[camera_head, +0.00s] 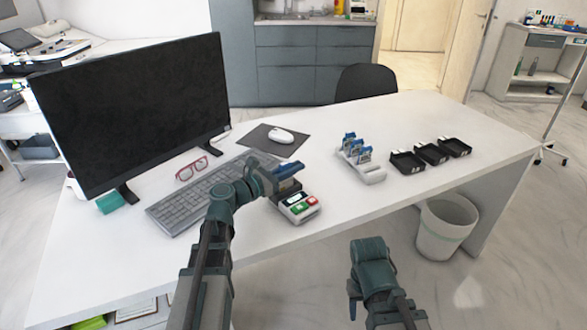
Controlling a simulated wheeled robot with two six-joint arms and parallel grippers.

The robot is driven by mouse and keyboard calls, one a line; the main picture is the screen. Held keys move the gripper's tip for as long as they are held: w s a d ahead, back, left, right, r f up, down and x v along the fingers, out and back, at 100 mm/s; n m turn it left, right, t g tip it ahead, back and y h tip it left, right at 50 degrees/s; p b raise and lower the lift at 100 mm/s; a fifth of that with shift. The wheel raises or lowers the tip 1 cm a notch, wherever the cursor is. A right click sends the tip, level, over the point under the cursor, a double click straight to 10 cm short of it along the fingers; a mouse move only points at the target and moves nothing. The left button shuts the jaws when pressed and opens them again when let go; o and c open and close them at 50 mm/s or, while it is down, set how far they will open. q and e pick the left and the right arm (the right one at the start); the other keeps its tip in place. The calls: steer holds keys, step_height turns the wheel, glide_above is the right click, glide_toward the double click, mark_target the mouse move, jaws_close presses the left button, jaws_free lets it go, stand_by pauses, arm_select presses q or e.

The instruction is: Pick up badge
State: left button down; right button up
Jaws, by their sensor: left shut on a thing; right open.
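My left gripper (285,174) is over the back end of a small grey device (298,206) with a red and a green button, on the near part of the desk. It is shut on what seems to be a badge, mostly hidden by the fingers. I cannot tell whether the badge touches the device. Several blue badges (364,155) stand upright in a white rack (373,176) to the right. My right gripper (352,298) is open and empty, low in front of the desk's near edge.
Black trays (407,168) sit right of the rack. A keyboard (205,197), red glasses (191,170), a mouse (281,136) and a large monitor (130,105) fill the left. A waste bin (444,228) stands below the desk's right side. The desk's far right (470,120) is clear.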

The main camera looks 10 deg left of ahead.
step_height(320, 180, up, 7)
steer(key=p, duration=0.6)
steer(key=shift+r, duration=0.2)
